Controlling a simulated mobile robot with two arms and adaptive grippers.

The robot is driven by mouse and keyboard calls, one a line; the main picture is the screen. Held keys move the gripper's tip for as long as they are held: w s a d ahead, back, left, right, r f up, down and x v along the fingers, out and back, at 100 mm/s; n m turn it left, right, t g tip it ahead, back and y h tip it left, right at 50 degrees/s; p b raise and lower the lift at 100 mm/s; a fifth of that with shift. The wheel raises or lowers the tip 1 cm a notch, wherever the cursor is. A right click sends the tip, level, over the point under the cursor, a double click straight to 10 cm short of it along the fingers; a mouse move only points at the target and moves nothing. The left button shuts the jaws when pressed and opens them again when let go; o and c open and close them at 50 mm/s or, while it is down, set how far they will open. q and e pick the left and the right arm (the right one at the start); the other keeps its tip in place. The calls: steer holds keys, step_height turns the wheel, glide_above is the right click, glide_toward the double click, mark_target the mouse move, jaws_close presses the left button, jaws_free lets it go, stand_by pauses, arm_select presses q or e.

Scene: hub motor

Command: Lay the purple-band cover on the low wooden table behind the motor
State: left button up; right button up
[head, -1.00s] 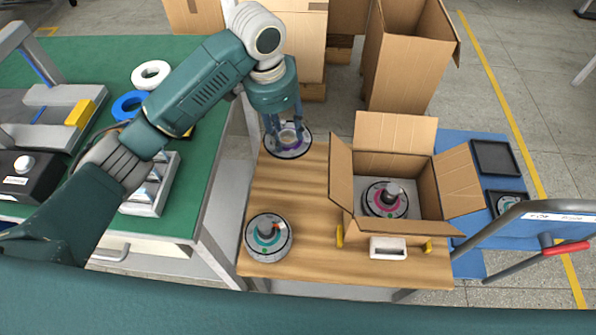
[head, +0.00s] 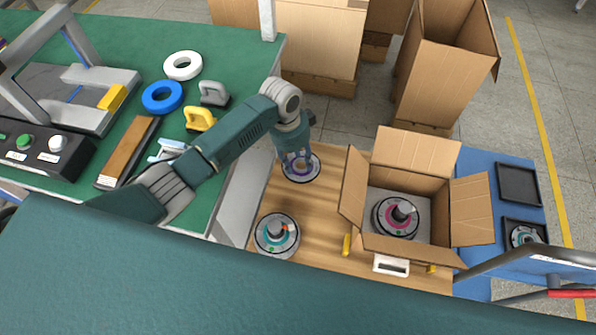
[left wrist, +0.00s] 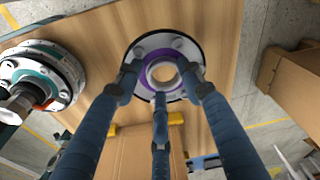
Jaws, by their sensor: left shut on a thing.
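The purple-band cover (head: 301,174) is a round grey disc with a dark rim at the far left part of the low wooden table (head: 317,222). My left gripper (head: 297,157) points down over it. In the left wrist view its three fingers (left wrist: 164,92) are shut around the raised centre ring of the cover (left wrist: 150,48). The cover looks flat and at or very near the tabletop; contact is hard to tell. A teal-band motor (head: 277,236) with an upright shaft stands in front of it; it also shows in the left wrist view (left wrist: 42,75).
An open cardboard box (head: 355,188) on the table's right holds a pink-band motor (head: 402,216). A green workbench (head: 235,62) with rings, handles and a control box is at left. A blue cart (head: 500,195) with black trays stands at right. Bare wood lies between motor and box.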

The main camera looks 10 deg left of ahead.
mark_target(298, 171)
arm_select(q)
steer(key=shift+f+b, duration=0.3)
steer(key=shift+f, duration=2.75)
steer(key=shift+f, duration=0.2)
steer(key=o, duration=1.4)
steer(key=shift+o, duration=0.2)
steer(key=shift+r, duration=0.1)
steer(key=shift+r, duration=0.1)
steer(key=shift+r, duration=0.25)
steer(key=r, duration=0.3)
steer(key=a+r+p, duration=0.1)
steer(key=r, duration=0.7)
steer(key=shift+s+a+r, duration=0.25)
steer(key=shift+s, duration=0.1)
